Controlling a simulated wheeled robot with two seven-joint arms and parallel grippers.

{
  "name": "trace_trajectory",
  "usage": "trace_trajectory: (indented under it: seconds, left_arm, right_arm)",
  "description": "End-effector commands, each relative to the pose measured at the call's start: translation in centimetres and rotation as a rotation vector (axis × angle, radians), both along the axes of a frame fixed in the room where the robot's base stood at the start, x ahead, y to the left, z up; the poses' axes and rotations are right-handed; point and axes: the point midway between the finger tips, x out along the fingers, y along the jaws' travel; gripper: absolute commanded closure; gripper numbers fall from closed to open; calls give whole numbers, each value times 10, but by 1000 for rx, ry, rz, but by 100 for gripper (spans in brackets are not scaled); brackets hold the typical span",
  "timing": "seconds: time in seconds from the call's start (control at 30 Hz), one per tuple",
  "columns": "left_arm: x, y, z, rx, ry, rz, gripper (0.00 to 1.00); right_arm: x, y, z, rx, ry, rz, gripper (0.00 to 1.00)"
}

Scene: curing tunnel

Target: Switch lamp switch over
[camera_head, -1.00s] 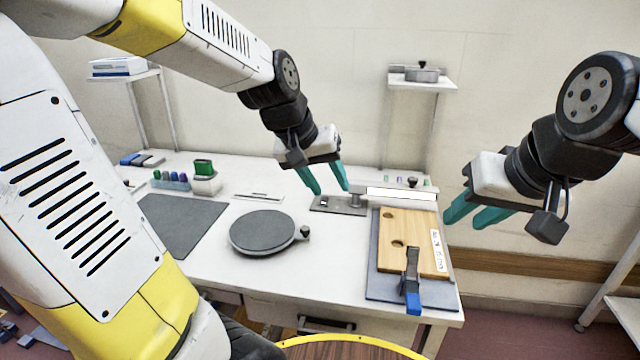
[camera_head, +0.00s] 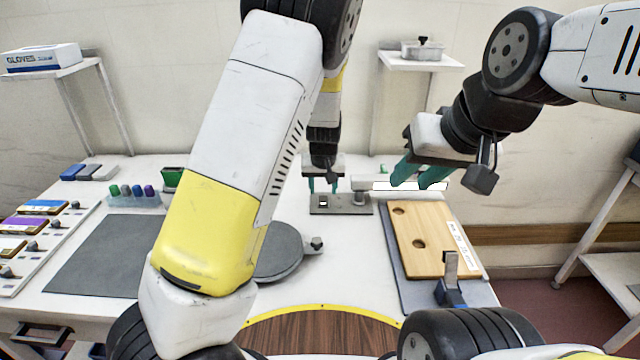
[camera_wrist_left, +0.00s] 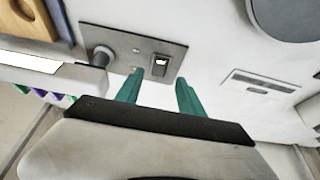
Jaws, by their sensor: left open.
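The lamp switch (camera_head: 324,204) is a small black rocker with a white mark, set in a grey metal plate (camera_head: 345,209) at the back of the bench. In the left wrist view the switch (camera_wrist_left: 160,62) lies just beyond the fingertips, in line with the gap between them. My left gripper (camera_head: 323,187) is open and empty, its teal fingers pointing down above the plate; contact cannot be told. The lamp's bright bar (camera_head: 385,186) extends right from a post on the plate. My right gripper (camera_head: 415,184) appears open, in front of the lamp bar in the head view.
A wooden board (camera_head: 432,245) with a clamp lies on the right of the bench. A round grey turntable (camera_head: 280,262) is partly hidden behind my left arm. A dark mat (camera_head: 95,255) and a bottle rack (camera_head: 135,201) are at left.

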Motion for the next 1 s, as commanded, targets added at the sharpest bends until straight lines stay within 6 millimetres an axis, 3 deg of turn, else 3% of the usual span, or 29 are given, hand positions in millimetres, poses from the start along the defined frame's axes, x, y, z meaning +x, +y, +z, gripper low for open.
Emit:
trace_trajectory:
  seconds: [0.1,0.3,0.67,0.7,0.9,1.0]
  left_arm:
    - [8,1,-21,1,4,3,55]
    - [18,1,-44,0,2,2,55]
    - [21,0,-52,-1,1,1,55]
    - [21,0,-52,-1,1,1,56]
    - [21,0,-51,-1,1,1,96]
    - [21,0,-51,-1,1,1,100]
  right_arm:
    - [0,0,0,0,0,0,66]
    - [0,0,0,0,0,0,66]
    - [0,0,0,0,0,0,66]
    - [0,0,0,0,0,0,66]
    - [0,0,0,0,0,0,66]
    - [0,0,0,0,0,0,66]
